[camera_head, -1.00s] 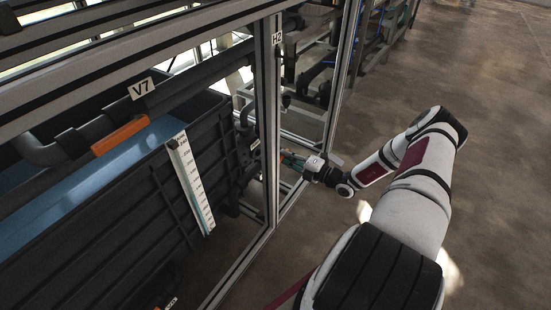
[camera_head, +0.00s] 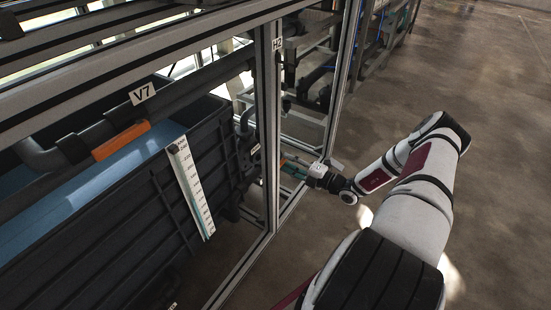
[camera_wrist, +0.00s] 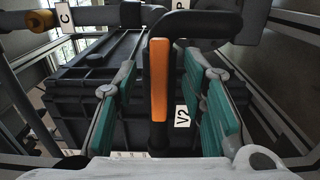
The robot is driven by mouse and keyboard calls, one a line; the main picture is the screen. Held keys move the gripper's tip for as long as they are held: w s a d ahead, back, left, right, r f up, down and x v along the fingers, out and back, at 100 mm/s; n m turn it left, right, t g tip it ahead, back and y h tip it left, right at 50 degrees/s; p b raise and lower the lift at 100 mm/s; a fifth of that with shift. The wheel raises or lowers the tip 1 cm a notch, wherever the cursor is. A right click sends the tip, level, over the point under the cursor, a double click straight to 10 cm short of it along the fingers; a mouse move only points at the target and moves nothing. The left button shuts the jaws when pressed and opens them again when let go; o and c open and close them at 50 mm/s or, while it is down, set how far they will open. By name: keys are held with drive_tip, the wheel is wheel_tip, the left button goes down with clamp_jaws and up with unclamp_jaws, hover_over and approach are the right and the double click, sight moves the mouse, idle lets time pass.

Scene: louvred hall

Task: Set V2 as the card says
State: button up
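In the wrist view, an orange lever handle (camera_wrist: 159,80) stands upright along a dark pipe. A white V2 label (camera_wrist: 182,117) is on the pipe just right of its lower end. My gripper (camera_wrist: 165,88) is open, with its teal finger pads on either side of the orange handle and gaps visible on both sides. In the head view my gripper (camera_head: 291,166) reaches between the frame posts beside the tank's end; the V2 handle is not clear there. No card can be read in either view.
A dark tank (camera_head: 90,215) with blue inside and a white scale (camera_head: 190,185) stands left. A V7 label (camera_head: 142,93) and another orange handle (camera_head: 121,140) sit on the pipe above. A metal post (camera_head: 268,120) stands close to my gripper. Open floor (camera_head: 470,80) lies right.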

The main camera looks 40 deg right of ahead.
drive_tip(key=shift+v, duration=2.9)
drive_tip(key=v, duration=1.2)
drive_tip(key=shift+s, duration=0.1)
